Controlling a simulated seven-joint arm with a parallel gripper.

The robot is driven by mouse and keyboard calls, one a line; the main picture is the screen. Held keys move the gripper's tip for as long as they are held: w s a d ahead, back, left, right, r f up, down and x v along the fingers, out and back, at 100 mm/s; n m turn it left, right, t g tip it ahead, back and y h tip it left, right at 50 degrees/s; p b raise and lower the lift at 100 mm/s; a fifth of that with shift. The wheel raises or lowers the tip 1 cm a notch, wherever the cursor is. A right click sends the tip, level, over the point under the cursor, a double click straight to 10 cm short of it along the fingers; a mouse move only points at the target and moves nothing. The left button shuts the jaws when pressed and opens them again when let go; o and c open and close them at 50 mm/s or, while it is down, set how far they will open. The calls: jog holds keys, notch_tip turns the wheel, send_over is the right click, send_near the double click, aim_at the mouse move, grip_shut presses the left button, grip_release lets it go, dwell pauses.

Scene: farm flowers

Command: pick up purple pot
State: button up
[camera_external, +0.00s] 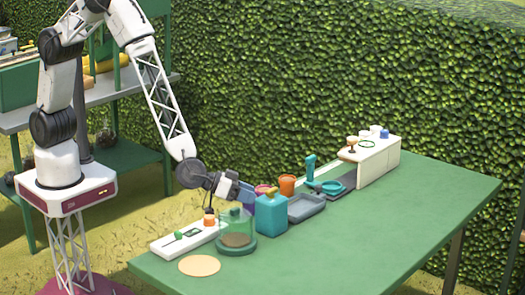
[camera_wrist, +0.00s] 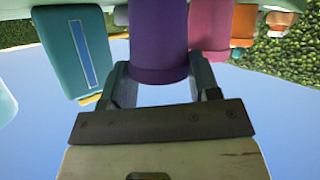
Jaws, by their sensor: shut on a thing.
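The purple pot (camera_wrist: 158,42) stands between the two fingers of my gripper (camera_wrist: 158,72) in the wrist view, which is shut on its sides. In the external view my gripper (camera_external: 240,193) reaches in low over the left part of the table, and the purple pot (camera_external: 247,197) is mostly hidden behind the gripper and a teal container. I cannot tell whether the pot is touching the table.
A pink pot (camera_wrist: 210,25) is close beside the purple one, with an orange pot (camera_external: 287,185) beyond. The teal container (camera_external: 271,215) stands close in front. A glass dome (camera_external: 235,228) and grey tray (camera_external: 306,208) are nearby. The table's (camera_external: 400,225) front right is clear.

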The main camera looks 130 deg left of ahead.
jog(key=shift+r, duration=0.6)
notch_tip(320, 180, up, 2)
jog(key=shift+r, duration=0.1)
jog(key=s+d+r, duration=0.1)
jog(key=s+d, duration=0.2)
jog(key=s, duration=1.2)
jog(key=shift+s+d+r, duration=0.15)
jog(key=shift+s+r, duration=0.05)
jog(key=shift+s, duration=0.1)
